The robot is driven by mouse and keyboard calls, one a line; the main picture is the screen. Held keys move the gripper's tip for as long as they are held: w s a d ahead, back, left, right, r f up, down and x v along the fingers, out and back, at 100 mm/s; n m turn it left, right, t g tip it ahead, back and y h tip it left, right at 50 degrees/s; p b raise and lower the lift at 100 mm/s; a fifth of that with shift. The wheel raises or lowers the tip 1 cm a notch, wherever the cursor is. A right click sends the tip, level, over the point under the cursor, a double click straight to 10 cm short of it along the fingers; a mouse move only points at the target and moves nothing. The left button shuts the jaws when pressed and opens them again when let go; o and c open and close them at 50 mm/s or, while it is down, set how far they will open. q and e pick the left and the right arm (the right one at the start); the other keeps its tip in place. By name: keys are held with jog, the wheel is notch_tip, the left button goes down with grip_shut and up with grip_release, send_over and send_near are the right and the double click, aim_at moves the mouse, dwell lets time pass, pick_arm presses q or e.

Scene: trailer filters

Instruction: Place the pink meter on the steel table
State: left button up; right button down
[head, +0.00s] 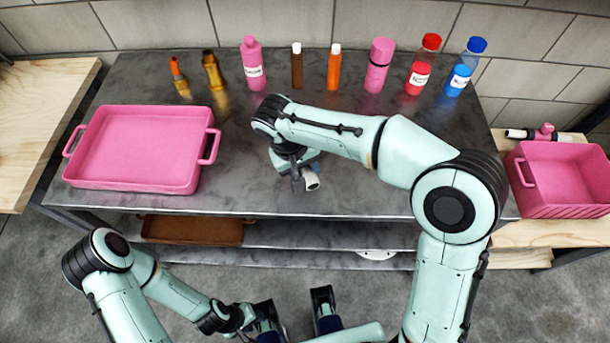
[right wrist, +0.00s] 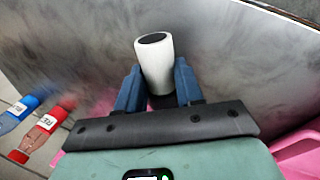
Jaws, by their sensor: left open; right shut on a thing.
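My right gripper (head: 298,180) is over the middle of the steel table (head: 240,185). It is shut on a white cylindrical piece (head: 311,180) with a dark end. The right wrist view shows that white piece (right wrist: 154,65) between the two blue fingers (right wrist: 155,90). A pink-topped meter-like fitting (head: 545,131) with white and black pipe ends lies behind the pink crate on the right. My left gripper (head: 294,303) is open and empty, low in front of the table.
A pink tray (head: 140,150) stands on the table's left side. Several bottles line the back, including a pink bottle (head: 252,65) and a red bottle (head: 422,65). A ribbed pink crate (head: 565,180) stands on a wooden bench to the right. The table's front middle is bare.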

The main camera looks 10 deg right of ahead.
jog(key=shift+f, duration=1.8)
jog(key=shift+f+b, duration=0.15)
jog(key=shift+b, duration=0.2)
jog(key=c, duration=0.7)
grip_release()
jog(key=shift+r, duration=0.2)
jog(key=p+v, duration=0.2)
jog(key=v, duration=1)
